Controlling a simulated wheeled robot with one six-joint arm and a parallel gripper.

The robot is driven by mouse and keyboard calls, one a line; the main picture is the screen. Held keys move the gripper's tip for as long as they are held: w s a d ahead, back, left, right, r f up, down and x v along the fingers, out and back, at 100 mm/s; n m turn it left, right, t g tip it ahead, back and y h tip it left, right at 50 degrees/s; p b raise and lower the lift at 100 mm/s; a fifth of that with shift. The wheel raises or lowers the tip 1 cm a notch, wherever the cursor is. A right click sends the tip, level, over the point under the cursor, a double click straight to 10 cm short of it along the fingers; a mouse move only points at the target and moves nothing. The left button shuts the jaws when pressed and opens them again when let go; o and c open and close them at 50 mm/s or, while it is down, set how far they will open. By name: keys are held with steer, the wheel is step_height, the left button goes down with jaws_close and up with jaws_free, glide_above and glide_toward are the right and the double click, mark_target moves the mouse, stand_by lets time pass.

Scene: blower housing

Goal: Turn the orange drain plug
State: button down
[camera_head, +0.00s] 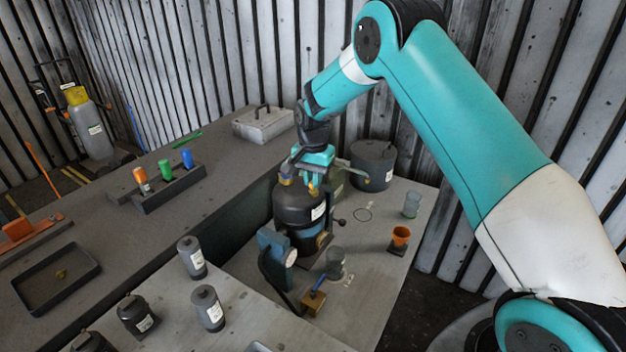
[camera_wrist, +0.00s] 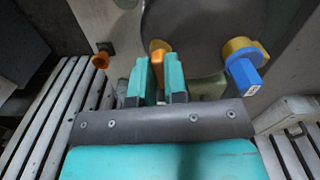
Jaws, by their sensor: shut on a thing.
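My gripper (camera_wrist: 158,68) has its two teal fingers closed on the orange drain plug (camera_wrist: 158,47), whose top edge shows between and just beyond the fingertips in the wrist view. The rest of the plug is hidden by the fingers. In the head view my gripper (camera_head: 314,162) is at the upper part of a dark, round vessel (camera_head: 298,212) with a white label. Its fingers hide much of what is there. The vessel also fills the top middle of the wrist view (camera_wrist: 200,30).
A blue and yellow fitting (camera_wrist: 243,65) sits right of the fingers. A blue bracket (camera_head: 272,255) stands in front. A grey pot (camera_head: 373,165) is behind.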

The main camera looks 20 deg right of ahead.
steer(key=n+b, duration=0.1)
steer(key=n, duration=0.3)
steer(key=n+b, duration=0.1)
steer(key=n, duration=0.3)
steer(key=shift+s+d, duration=0.1)
steer(key=shift+d, duration=0.05)
steer(key=n+b, duration=0.1)
steer(key=n, duration=0.3)
steer(key=shift+n, duration=0.3)
steer(key=n, duration=0.3)
steer(key=shift+d+n, duration=0.15)
steer(key=shift+n, duration=0.15)
steer(key=n, duration=0.7)
steer(key=shift+w+b, duration=0.2)
steer(key=shift+b, duration=0.2)
steer(key=n, duration=0.3)
steer(key=shift+n, duration=0.4)
steer(key=shift+w+r+n, duration=0.1)
steer(key=shift+w+n, duration=0.05)
steer(key=shift+n, duration=1.65)
